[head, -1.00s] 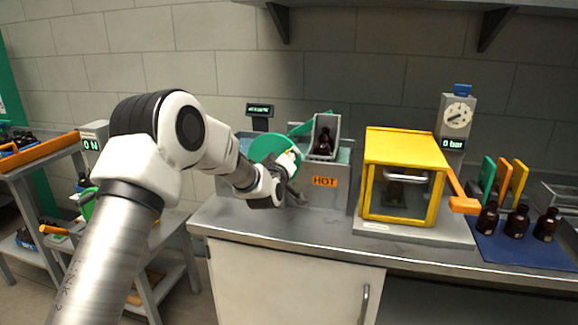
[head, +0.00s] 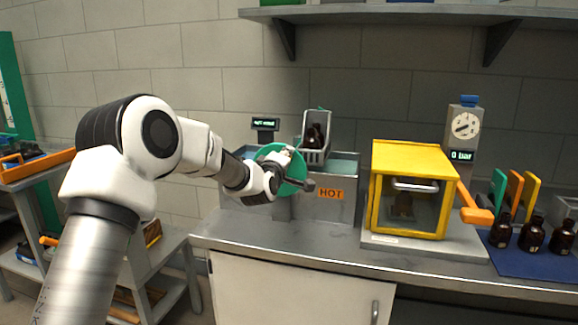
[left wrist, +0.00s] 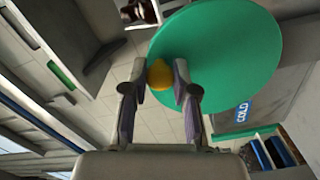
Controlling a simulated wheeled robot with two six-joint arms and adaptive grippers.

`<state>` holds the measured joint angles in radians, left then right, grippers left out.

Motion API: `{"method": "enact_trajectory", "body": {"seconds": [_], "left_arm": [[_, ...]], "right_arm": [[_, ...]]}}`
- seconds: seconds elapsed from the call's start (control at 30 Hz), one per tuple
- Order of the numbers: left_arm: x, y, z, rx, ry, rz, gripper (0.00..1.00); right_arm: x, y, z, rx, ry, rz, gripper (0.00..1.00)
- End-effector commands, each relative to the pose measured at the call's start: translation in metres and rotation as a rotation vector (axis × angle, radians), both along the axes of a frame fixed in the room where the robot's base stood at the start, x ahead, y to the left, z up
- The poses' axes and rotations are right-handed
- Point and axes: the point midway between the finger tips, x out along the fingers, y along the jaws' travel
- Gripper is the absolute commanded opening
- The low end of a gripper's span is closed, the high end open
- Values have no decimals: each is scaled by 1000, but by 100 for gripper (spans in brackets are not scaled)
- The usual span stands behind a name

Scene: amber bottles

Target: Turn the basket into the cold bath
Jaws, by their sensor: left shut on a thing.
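A wire basket (head: 317,154) holding dark amber bottles (head: 314,136) hangs raised above the metal bath tank, upright or nearly so. In front of the tank is a green disc (head: 270,156), which also fills much of the left wrist view (left wrist: 225,55). My left gripper (head: 297,180) is at the disc's face. In the left wrist view its fingers are shut on an orange knob (left wrist: 160,75) on the disc. The hot bath (head: 343,180) carries a HOT label. A blue COLD label (left wrist: 242,111) shows in the wrist view; the cold bath is largely hidden by my arm and the disc.
A yellow cabinet (head: 415,155) with an orange handle stands right of the baths. Several amber bottles (head: 532,235) stand on a blue mat (head: 505,259) farther right. A shelf (head: 400,14) hangs above. The counter's front strip (head: 290,241) is clear.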

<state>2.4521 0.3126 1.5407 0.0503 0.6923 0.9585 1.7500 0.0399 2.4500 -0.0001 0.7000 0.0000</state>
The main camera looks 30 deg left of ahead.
Motion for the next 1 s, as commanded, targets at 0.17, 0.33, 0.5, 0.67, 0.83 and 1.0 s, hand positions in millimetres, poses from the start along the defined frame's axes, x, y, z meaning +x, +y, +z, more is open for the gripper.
{"method": "enact_trajectory", "body": {"seconds": [0.17, 0.33, 0.5, 0.67, 0.83, 1.0], "left_arm": [[-1, 6, 3, -83, -27, 2, 0], [-2, 11, 6, -165, -49, 1, 0], [-4, 16, 7, -249, -68, 2, 0], [-5, 21, 8, -322, -84, 1, 0], [-6, 25, 9, -386, -100, 1, 0], [-7, 28, 10, -431, -110, 1, 0]], "right_arm": [[0, 0, -12, 0, 0, 0, 40], [0, 0, -21, 0, 0, 0, 40], [0, 0, -30, 0, 0, 0, 40], [0, 0, -38, 0, 0, 0, 40], [0, 0, -44, 0, 0, 0, 40], [0, 0, -49, 0, 0, 0, 40]]}}
